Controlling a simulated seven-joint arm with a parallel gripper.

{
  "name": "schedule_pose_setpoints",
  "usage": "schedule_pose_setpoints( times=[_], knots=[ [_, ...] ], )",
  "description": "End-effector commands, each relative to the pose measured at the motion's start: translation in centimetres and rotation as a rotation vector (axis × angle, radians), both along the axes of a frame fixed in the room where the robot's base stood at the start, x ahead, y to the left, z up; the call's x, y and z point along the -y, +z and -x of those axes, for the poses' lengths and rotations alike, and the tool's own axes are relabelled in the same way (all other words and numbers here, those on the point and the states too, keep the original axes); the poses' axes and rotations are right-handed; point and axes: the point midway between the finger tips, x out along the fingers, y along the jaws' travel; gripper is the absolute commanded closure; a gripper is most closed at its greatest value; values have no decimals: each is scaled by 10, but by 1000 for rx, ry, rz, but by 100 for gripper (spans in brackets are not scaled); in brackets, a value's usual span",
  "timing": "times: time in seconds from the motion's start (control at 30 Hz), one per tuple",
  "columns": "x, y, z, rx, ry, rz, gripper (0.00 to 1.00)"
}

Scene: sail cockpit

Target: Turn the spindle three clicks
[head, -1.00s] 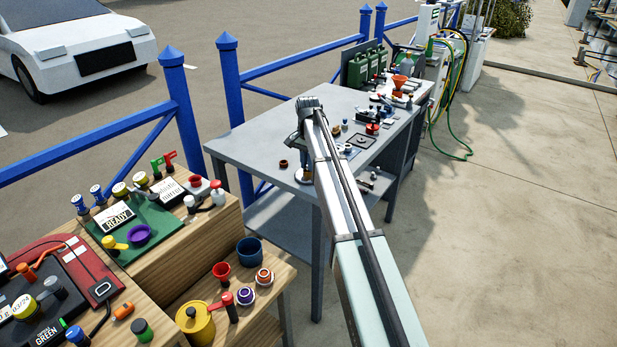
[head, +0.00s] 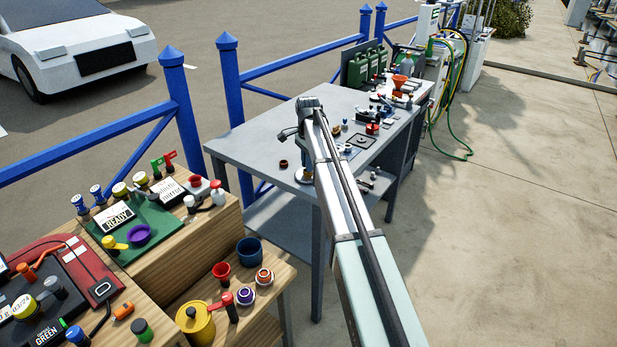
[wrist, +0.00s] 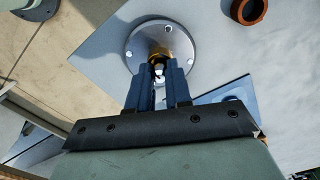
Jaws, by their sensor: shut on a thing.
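The spindle (wrist: 159,55) shows in the wrist view as a brass-coloured round piece at the middle of a round grey metal flange (wrist: 190,36) with several bolt holes. My gripper (wrist: 158,74) reaches over it with its two blue-grey fingers close together, shut on the spindle. The fingers hide much of the spindle. In the head view my gripper and wrist (head: 306,150) are over the near end of the grey table (head: 255,135). The flange's edge (head: 304,176) shows just below the wrist there, beside my arm.
A brown ring (wrist: 252,12) lies right of the flange, clear of the fingers. Several small parts and a red funnel (head: 400,82) stand farther back on the table. A wooden bench with a green board (head: 135,232) is at the left. A blue fence (head: 185,110) runs behind.

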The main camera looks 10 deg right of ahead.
Motion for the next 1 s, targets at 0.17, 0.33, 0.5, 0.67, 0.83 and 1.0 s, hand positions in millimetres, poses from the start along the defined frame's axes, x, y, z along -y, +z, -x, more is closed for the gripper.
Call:
schedule_pose_setpoints(
  times=[0.17,0.33,0.5,0.67,0.83,1.0],
  knots=[
    [-1,0,0,-1,-71,-2,100],
    [-1,0,0,-1,-74,-2,100],
    [-1,0,0,-1,-91,-2,100],
    [-1,0,0,-1,-206,-2,100],
    [-1,0,0,-1,-286,-2,100],
    [-1,0,0,0,-282,-1,73]
  ],
)
